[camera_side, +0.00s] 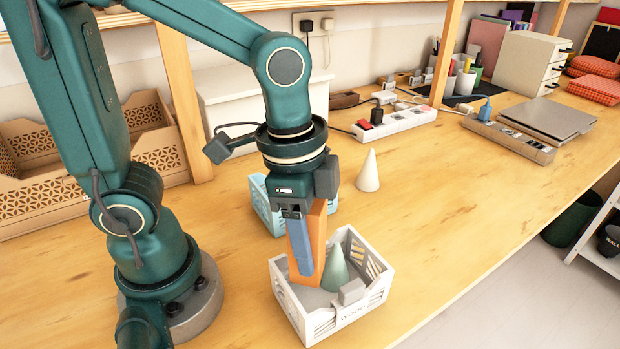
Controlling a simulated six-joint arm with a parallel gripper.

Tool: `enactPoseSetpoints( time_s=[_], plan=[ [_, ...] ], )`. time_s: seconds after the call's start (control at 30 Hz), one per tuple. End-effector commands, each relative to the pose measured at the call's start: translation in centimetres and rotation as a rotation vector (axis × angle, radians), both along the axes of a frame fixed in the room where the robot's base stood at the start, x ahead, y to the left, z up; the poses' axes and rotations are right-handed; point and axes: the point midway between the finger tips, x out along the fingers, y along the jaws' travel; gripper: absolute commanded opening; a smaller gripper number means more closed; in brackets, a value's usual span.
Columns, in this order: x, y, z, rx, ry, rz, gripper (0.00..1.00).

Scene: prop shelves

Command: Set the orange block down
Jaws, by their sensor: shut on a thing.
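My gripper (301,250) points down over the white crate (344,316), with a blue-grey finger in front. It is shut on the orange block (319,238), a tall piece that shows behind and beside the finger. The block's lower end is inside the white crate, near its left wall. I cannot tell whether it touches the crate floor. A pale green cone (336,270) stands in the crate just right of the block. A small light grey block (352,292) is at the crate's front right side.
A light blue crate (262,207) stands behind my gripper, partly hidden. A cream cone (368,172) stands on the table to the right of it. Wooden boxes (60,200) are at the left, a power strip (395,121) at the back. The table right of the white crate is clear.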

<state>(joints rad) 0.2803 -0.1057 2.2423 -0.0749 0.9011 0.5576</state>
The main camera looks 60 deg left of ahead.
Motion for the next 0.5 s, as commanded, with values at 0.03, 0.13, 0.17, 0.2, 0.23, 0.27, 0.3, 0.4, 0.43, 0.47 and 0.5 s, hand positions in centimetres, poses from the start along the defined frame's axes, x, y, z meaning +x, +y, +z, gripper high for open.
enactPoseSetpoints(
  time_s=[0.03, 0.13, 0.17, 0.2, 0.23, 0.27, 0.3, 0.4, 0.43, 0.47, 0.5],
  plan=[
    [-0.1, 0.0, -0.8, 0.002, 0.006, 0.001, 0.0],
    [0.0, 0.0, -1.7, 0.001, 0.002, 0.001, 0.0],
    [0.0, 0.0, -1.9, 0.0, 0.003, 0.001, 0.0],
    [0.0, 0.0, -2.1, 0.0, 0.003, 0.001, 0.0],
    [0.0, 0.0, -2.3, 0.0, 0.003, 0.001, 0.0],
    [0.0, 0.0, -2.6, 0.0, 0.003, 0.001, 0.0],
    [-0.1, 0.0, -3.1, 0.001, 0.005, 0.002, 0.0],
    [-0.1, 0.1, -4.5, 0.001, 0.007, 0.003, 0.0],
    [-0.1, 0.0, -4.9, 0.001, 0.007, 0.002, 0.0],
    [-0.1, 0.0, -5.2, 0.001, 0.007, 0.002, 0.0],
    [-0.1, 0.1, -5.6, 0.001, 0.005, 0.001, 0.0]
  ],
)
